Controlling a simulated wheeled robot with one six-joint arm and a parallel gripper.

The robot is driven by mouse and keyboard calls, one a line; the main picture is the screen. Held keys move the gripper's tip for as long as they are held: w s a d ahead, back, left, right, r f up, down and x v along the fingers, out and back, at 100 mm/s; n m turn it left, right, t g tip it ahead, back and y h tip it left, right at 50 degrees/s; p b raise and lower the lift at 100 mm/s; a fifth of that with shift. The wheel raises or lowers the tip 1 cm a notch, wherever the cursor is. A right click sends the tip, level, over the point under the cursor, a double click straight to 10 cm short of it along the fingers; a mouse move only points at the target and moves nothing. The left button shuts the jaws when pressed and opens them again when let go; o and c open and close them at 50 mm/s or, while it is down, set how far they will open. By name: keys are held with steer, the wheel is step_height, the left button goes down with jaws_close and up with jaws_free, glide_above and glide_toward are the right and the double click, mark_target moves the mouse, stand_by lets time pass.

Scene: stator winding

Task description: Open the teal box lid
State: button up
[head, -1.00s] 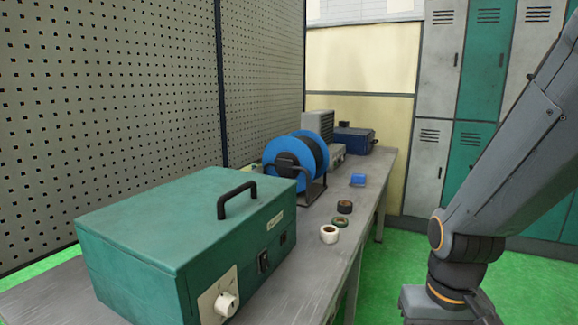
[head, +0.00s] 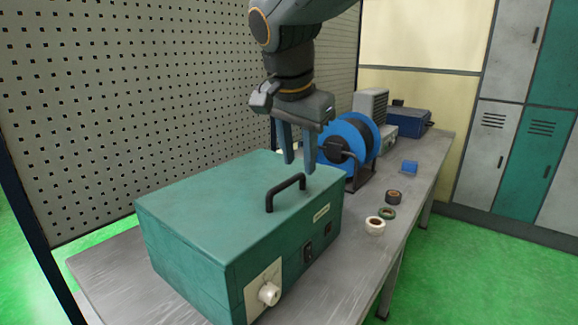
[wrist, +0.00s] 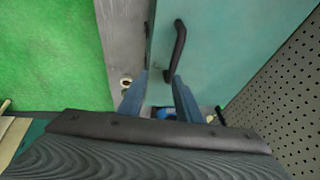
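The teal box (head: 215,215) stands on the workbench with its lid shut. A black arched handle (head: 285,192) sits on the lid near its front right edge; it also shows in the wrist view (wrist: 179,48). My gripper (head: 300,170) hangs above the lid, pointing down, just behind and above the handle in the head view. Its two blue fingers are apart with nothing between them, and they also show in the wrist view (wrist: 155,92). The fingers look clear of the handle. The box front carries a pale knob (head: 268,292) and a black switch (head: 306,253).
A blue cable reel (head: 352,140) stands on the bench (head: 345,270) beyond the box. Tape rolls (head: 375,226) and a small blue block (head: 409,167) lie to the right. A perforated panel (head: 100,100) rises behind the box. Green floor lies in front.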

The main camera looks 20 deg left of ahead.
mark_target(290, 179)
steer(key=shift+w+a+f+p, duration=0.3)
steer(key=shift+w+a+f, duration=0.15)
steer(key=shift+f, duration=0.4)
steer(key=shift+w+a+f+p, duration=0.3)
steer(key=shift+a+f, duration=0.2)
steer(key=shift+f, duration=0.35)
steer(key=shift+w+a+f+p, duration=0.3)
steer(key=shift+w+a+f, duration=0.15)
steer(key=shift+f, duration=0.4)
jaws_close()
